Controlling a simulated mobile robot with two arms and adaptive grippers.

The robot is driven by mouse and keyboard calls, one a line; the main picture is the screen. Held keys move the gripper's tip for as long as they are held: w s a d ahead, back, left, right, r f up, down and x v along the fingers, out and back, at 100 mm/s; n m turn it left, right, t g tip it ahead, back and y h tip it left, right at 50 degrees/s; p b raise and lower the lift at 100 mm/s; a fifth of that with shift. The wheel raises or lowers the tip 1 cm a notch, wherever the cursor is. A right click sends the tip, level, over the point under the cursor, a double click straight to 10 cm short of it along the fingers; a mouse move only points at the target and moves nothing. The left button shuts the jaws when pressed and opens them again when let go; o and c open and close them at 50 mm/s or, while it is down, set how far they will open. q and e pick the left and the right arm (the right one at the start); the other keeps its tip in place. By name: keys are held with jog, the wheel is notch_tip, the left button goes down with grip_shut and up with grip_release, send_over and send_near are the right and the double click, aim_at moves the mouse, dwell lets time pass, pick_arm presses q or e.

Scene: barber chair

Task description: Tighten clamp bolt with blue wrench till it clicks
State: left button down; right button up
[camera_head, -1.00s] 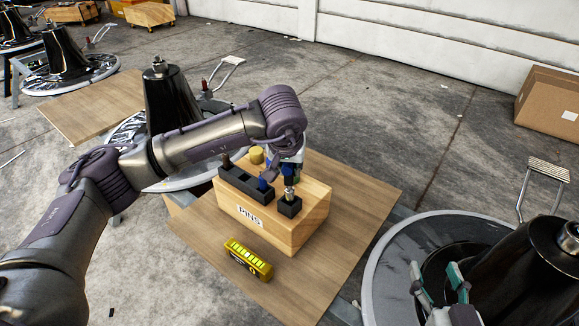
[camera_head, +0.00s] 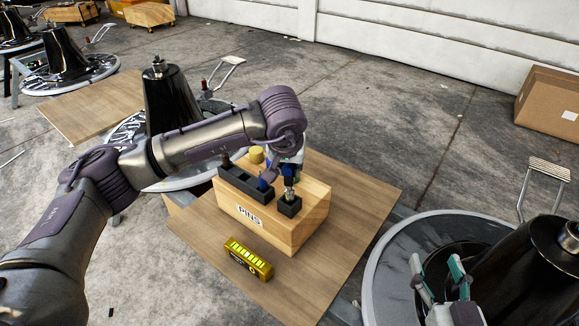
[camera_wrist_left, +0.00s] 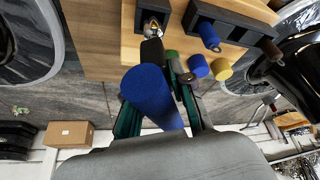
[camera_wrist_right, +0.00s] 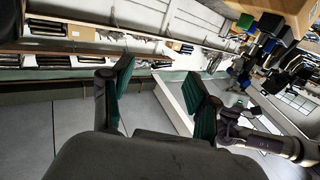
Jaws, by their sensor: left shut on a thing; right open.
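My left gripper (camera_wrist_left: 165,105) is shut on the blue wrench, whose thick blue handle (camera_wrist_left: 150,92) lies between its green-padded fingers. The wrench's dark head (camera_wrist_left: 152,52) reaches to the metal clamp bolt (camera_wrist_left: 152,27) in a small black block; I cannot tell how fully it is seated. In the head view the bolt (camera_head: 289,190) stands in the black block (camera_head: 290,206) at the front right of the wooden PINS block (camera_head: 302,232). My left arm partly hides the wrench there. My right gripper (camera_head: 439,278) is open and empty at the lower right, beside a black chair base.
A black rack (camera_head: 243,184) with several coloured pegs is on the PINS block, with a yellow knob (camera_head: 257,155) behind. A yellow device with a lit bar display (camera_head: 248,258) lies on the wooden board (camera_head: 350,190). A black chair base (camera_head: 530,265) stands at right.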

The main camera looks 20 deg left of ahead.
pick_arm(q)
jog(key=shift+f, duration=0.25)
pick_arm(e)
jog(key=shift+a+r+t, duration=0.15)
jog(key=shift+r+t, duration=0.35)
jog(key=shift+r, duration=0.25)
jog(key=shift+r+y, duration=0.3)
pick_arm(q)
jog(key=shift+f+b, duration=0.15)
jog(key=shift+b, duration=0.2)
pick_arm(e)
jog(key=shift+r+t, duration=0.3)
pick_arm(q)
jog(key=shift+f, duration=0.3)
pick_arm(e)
jog(key=shift+a+r+t, duration=0.15)
jog(key=shift+r+t, duration=0.45)
jog(key=shift+r, duration=0.25)
pick_arm(q)
jog(key=shift+f+b, duration=0.25)
jog(key=shift+b, duration=0.15)
pick_arm(e)
jog(key=shift+s+a+r+t+y, duration=0.15)
jog(key=shift+r+t, duration=0.15)
jog(key=shift+r, duration=0.15)
jog(key=shift+s+d+r+t+y, duration=0.1)
jog(key=shift+r+t+y, duration=0.05)
jog(key=shift+r+t, duration=0.2)
